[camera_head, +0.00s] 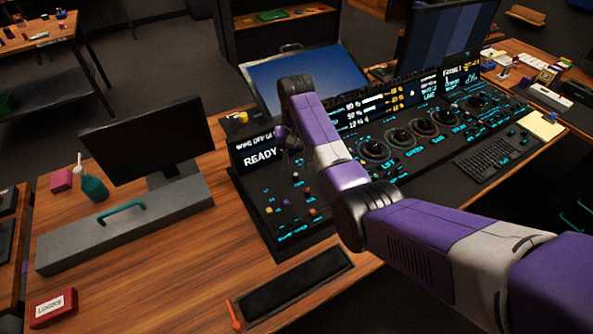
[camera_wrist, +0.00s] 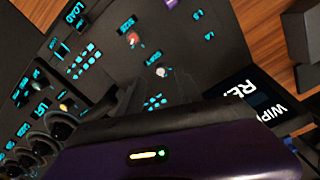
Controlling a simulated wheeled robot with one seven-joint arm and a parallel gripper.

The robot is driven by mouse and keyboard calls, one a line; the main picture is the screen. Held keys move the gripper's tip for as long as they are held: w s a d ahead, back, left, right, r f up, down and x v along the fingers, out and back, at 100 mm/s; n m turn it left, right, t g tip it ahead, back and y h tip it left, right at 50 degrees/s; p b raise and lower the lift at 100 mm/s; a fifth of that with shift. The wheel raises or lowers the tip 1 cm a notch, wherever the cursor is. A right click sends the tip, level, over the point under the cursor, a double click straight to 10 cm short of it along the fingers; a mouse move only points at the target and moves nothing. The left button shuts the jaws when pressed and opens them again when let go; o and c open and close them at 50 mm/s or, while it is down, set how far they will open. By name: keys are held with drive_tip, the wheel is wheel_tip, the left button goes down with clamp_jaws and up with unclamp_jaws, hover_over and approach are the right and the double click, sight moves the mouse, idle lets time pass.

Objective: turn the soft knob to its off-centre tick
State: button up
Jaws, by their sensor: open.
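The black control panel (camera_head: 262,212) has a left section with several small coloured knobs and cyan labels, too small to read surely. I cannot tell which knob is the soft one. In the wrist view an orange-red knob (camera_wrist: 131,39) and a pale knob (camera_wrist: 161,71) stand on the panel beside lit labels. My gripper (camera_head: 290,150) hangs over this section in front of the READY screen, open and apart from the knobs as far as I can see. In the wrist view its dark and purple body fills the bottom and hides part of the panel.
The READY screen (camera_head: 262,156) rises behind the knobs. Large round trackballs (camera_head: 400,138) lie to the right, with a keyboard (camera_head: 487,158) beyond. A grey case with a teal handle (camera_head: 122,208) and a dark monitor (camera_head: 147,137) stand left. Bare wood lies between case and panel.

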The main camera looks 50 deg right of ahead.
sight(296, 174)
drive_tip(key=shift+f, duration=2.15)
drive_tip(key=shift+c, duration=0.2)
clamp_jaws()
